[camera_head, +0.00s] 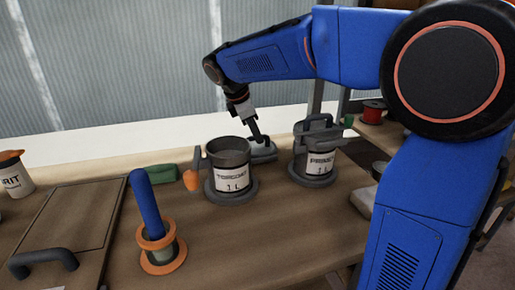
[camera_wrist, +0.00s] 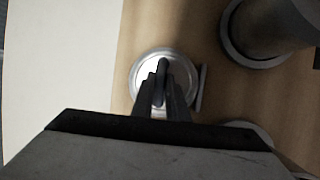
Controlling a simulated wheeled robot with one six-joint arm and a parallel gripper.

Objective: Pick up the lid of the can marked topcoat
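The can marked topcoat (camera_head: 229,181) stands on the table on a round grey base. Its top looks open, with no lid on it. A round grey lid (camera_head: 265,154) with a raised handle is behind it to the right, on or just above the table. My gripper (camera_head: 259,140) points down at this lid. In the wrist view the lid (camera_wrist: 143,72) is a pale disc with a dark bar handle across it. My fingertips (camera_wrist: 164,80) are close together at the handle. I cannot tell whether they grip it.
A primer can (camera_head: 319,164) with its handled lid on stands close on the right. An orange-handled tool (camera_head: 191,179) and a green block (camera_head: 152,172) are left of the topcoat can. A blue-handled item stands in an orange holder (camera_head: 163,262) in front. A red spool (camera_head: 373,111) is farther right.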

